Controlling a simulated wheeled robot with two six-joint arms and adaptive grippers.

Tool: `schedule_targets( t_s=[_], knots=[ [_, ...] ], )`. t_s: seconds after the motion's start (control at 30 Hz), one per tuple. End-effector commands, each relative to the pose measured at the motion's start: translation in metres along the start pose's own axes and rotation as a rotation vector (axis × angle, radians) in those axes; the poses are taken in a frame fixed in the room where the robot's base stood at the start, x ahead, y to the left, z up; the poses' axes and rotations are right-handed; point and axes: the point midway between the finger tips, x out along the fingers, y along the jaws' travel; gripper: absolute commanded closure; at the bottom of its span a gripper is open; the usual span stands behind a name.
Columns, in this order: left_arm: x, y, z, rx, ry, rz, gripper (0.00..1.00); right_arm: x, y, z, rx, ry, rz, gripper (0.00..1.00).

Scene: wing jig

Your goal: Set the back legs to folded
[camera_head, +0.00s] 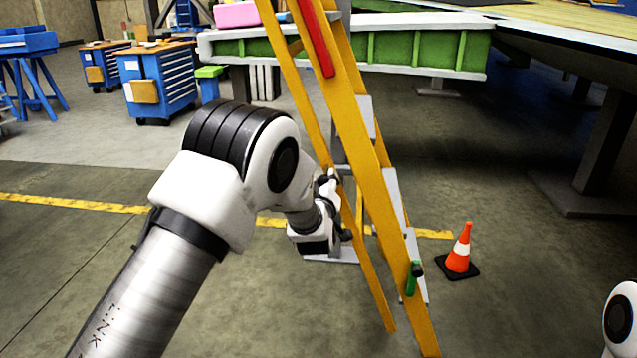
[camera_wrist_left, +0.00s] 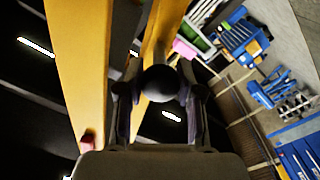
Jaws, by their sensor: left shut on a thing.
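A yellow stepladder (camera_head: 372,165) with grey steps stands in the middle of the head view, its rails leaning close together. Its yellow rails also fill the upper left of the left wrist view (camera_wrist_left: 78,60). My left gripper (camera_head: 335,205) is at the ladder's left rail, low down and partly hidden by my own wrist. In the left wrist view its fingers (camera_wrist_left: 160,100) are shut on a dark round knob (camera_wrist_left: 161,83) in front of a yellow rail. How the knob joins the ladder is hidden. My right gripper is not in view.
An orange cone (camera_head: 460,250) stands right of the ladder. A green and white beam (camera_head: 420,48) runs behind it. Blue cabinets (camera_head: 160,82) stand at the back left. The floor left of the ladder is clear around a yellow line (camera_head: 75,202).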

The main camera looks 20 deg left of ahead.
Motion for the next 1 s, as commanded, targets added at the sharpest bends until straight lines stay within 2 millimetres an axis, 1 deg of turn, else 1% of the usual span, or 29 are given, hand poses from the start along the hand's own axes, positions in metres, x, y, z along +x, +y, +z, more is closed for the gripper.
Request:
schedule_targets(
  t_s=[0.03, 0.17, 0.2, 0.23, 1.0],
  knots=[
    [0.0007, 0.0096, -0.0018, 0.006, 0.004, 0.022, 1.0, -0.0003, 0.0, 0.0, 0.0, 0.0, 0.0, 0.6],
    [0.0007, 0.0106, -0.0018, 0.007, 0.004, 0.024, 1.0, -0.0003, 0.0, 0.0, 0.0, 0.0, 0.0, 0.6],
    [0.0008, 0.0107, -0.0019, 0.007, 0.004, 0.024, 0.5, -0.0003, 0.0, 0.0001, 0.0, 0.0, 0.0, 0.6],
    [0.0007, 0.0106, -0.0018, 0.007, 0.004, 0.024, 0.39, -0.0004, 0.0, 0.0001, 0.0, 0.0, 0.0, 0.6],
    [0.0001, 0.0048, -0.0005, 0.005, 0.001, 0.012, 0.38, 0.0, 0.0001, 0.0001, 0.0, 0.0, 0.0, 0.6]
  ],
)
